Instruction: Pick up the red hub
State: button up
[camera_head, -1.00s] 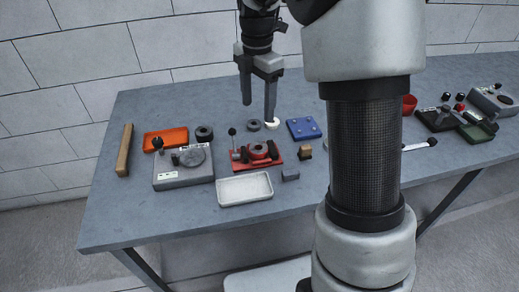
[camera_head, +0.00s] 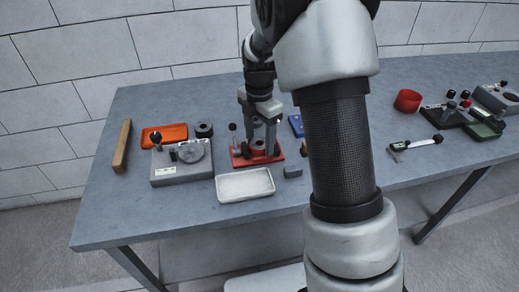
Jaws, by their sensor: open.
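A red fixture (camera_head: 270,158) with a flat red base lies on the grey table, left of the middle. A small round red piece with a dark centre, which looks like the red hub (camera_head: 257,148), sits on it between my fingers. My gripper (camera_head: 260,142) is open and points down over the fixture, one finger on each side of the round piece. The fingers partly hide it, and I cannot tell whether they touch it. A dark-knobbed lever (camera_head: 233,134) stands at the fixture's left.
A white tray (camera_head: 245,195) lies in front, with a small grey block (camera_head: 293,171) beside it. A grey device (camera_head: 181,172) and an orange tray (camera_head: 165,141) are left. A red cup (camera_head: 408,100) and a caliper-like tool (camera_head: 415,145) are right. My arm hides the table's middle.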

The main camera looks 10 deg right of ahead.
jog(key=shift+f, duration=0.35)
jog(key=c, duration=1.4)
jog(key=shift+r, duration=0.1)
jog(key=shift+c, duration=0.5)
jog(key=shift+r, duration=0.1)
